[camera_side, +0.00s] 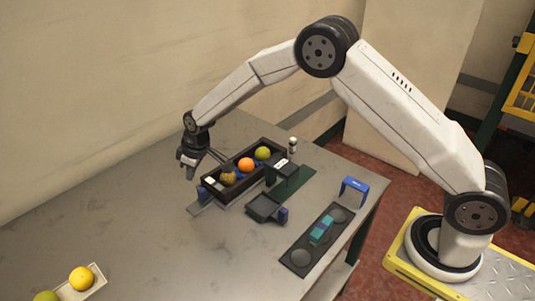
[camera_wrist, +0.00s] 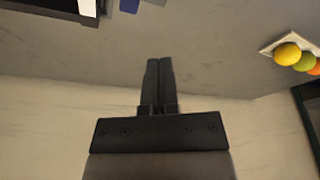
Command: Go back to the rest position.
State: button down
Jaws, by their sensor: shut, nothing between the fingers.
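My gripper (camera_side: 188,164) hangs above the grey table, at the left end of a dark tray (camera_side: 208,195). In the wrist view my gripper (camera_wrist: 158,62) has its two dark fingers together with nothing between them. It is apart from all the fruit. The dark tray holds an orange (camera_side: 246,165), a green fruit (camera_side: 263,153) and a yellowish-brown fruit (camera_side: 228,179).
A white tray (camera_side: 97,291) with yellow and green fruit is at the front left, also in the wrist view (camera_wrist: 266,50). A dark scale-like stand (camera_side: 265,208), a blue arch (camera_side: 354,190) and a dark board (camera_side: 297,265) with teal blocks (camera_side: 321,229) are at right.

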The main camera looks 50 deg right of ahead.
jog(key=s+d+r+m, duration=0.2)
jog(key=s+d, duration=0.2)
jog(key=s, duration=0.5)
jog(key=s+d+r+m+h, duration=0.1)
jog(key=s+d+r, duration=0.2)
jog(key=s, duration=0.7)
jog(key=s+d+r+m, duration=0.2)
jog(key=s+d, duration=0.4)
jog(key=s, duration=0.4)
jog(key=shift+s+r+m+h, duration=0.25)
jog(key=shift+m+h, duration=0.05)
